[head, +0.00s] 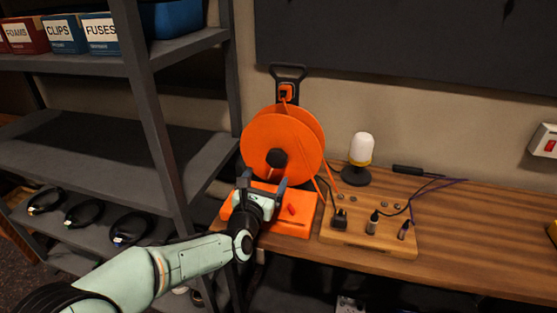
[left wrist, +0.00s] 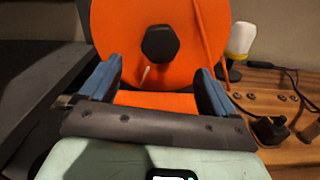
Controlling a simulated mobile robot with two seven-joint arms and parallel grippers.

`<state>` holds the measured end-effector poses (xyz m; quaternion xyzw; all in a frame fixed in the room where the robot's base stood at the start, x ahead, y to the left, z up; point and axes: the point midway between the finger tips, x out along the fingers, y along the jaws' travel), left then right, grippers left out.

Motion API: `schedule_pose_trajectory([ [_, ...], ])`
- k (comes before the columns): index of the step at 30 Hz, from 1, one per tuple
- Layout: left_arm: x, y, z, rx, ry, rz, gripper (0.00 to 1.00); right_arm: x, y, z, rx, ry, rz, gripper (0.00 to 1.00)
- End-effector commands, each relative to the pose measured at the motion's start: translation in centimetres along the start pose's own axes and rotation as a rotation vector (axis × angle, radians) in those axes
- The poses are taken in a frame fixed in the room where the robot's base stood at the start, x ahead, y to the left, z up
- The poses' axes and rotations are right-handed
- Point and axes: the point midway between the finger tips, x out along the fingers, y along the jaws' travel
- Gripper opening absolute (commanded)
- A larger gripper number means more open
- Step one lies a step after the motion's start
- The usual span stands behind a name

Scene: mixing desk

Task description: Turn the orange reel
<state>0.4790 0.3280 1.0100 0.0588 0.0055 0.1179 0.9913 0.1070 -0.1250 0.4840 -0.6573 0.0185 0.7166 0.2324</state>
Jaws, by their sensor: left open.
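The orange reel (head: 268,142) stands upright on its orange base (head: 298,228) at the left end of the wooden desk. A dark hub knob (head: 277,158) sits at its centre. An orange cord runs down its right side. My left gripper (head: 262,182) is open and empty in front of the reel, below the hub. In the left wrist view the reel (left wrist: 122,38) and its hub (left wrist: 159,44) show beyond and above the two spread blue-grey fingers (left wrist: 160,88). I cannot tell whether a finger touches the reel. My right gripper is not in view.
A wooden board (head: 375,240) with plugs and cables lies right of the reel. A white and yellow lamp (head: 360,150) stands behind it. A grey shelf unit (head: 165,110) with labelled bins stands close on the left. The desk's right part (head: 480,245) is mostly clear.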

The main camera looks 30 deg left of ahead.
Motion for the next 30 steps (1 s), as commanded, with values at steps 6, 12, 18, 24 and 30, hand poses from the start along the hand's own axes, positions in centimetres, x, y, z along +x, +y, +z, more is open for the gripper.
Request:
schedule_pose_trajectory([
  [6, 4.6, 0.0, -0.1, -0.004, 0.002, -0.001, 0.90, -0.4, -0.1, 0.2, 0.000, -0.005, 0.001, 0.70],
  [12, 7.9, -0.1, 0.0, -0.003, 0.001, -0.002, 0.90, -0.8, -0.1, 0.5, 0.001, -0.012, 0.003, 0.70],
  [18, 9.6, 0.0, 0.0, 0.000, 0.001, -0.001, 0.90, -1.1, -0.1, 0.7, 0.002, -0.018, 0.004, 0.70],
  [24, 10.0, 0.0, -0.1, 0.003, 0.002, 0.000, 0.90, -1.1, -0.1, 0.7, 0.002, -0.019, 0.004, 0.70],
  [30, 9.9, 0.0, -0.1, 0.002, 0.002, 0.000, 0.77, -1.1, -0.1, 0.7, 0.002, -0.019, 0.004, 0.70],
])
